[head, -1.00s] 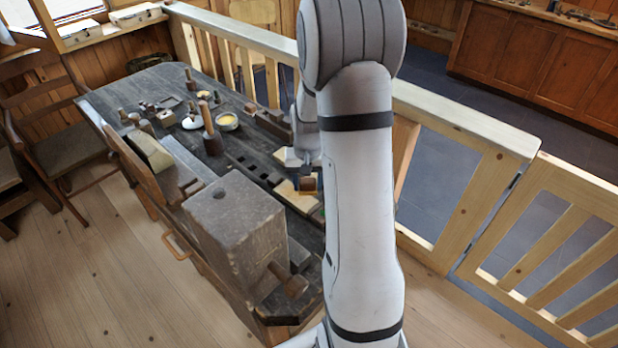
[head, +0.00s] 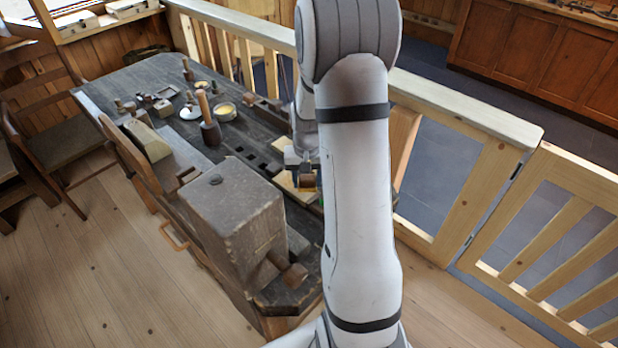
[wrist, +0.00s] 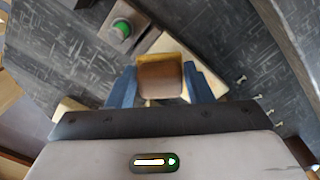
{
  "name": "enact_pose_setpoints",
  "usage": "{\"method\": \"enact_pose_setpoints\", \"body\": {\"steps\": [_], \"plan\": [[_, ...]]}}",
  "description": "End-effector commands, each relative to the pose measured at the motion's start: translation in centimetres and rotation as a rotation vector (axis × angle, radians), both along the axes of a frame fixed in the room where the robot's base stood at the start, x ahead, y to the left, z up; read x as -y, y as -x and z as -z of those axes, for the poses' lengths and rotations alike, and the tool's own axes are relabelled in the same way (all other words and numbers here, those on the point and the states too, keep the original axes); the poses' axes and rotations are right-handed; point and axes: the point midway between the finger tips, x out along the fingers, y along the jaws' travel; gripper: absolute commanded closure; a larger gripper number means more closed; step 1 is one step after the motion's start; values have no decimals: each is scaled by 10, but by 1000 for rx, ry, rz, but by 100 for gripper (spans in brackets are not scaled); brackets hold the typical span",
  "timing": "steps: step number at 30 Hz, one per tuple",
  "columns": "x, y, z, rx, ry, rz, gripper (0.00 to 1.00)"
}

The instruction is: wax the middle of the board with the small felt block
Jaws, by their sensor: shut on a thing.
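My gripper (wrist: 161,88) is shut on the small felt block (wrist: 160,78), which has a brown upper part and a yellowish lower edge. A blue finger stands on either side of it. In the head view the block (head: 307,182) is over the pale board (head: 285,184) on the dark workbench, partly behind my arm. The board also shows beyond and beside the block in the wrist view (wrist: 178,46). The block hides the board's middle, and I cannot tell whether it touches the wood. A dish of yellow wax (head: 226,112) stands farther back on the bench.
The dark workbench (head: 150,84) carries a large grey-brown block (head: 232,215) at its near end and several small tools at the far end. A green-topped round thing (wrist: 122,28) is close to the board. A wooden railing (head: 470,120) runs behind the bench.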

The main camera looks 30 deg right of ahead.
Motion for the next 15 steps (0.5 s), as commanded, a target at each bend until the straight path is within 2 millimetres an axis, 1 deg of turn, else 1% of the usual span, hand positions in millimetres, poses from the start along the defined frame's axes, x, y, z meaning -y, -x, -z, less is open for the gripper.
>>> {"method": "enact_pose_setpoints", "body": {"steps": [15], "plan": [[1, 0, 11, 0, 0, 1, 72]]}}
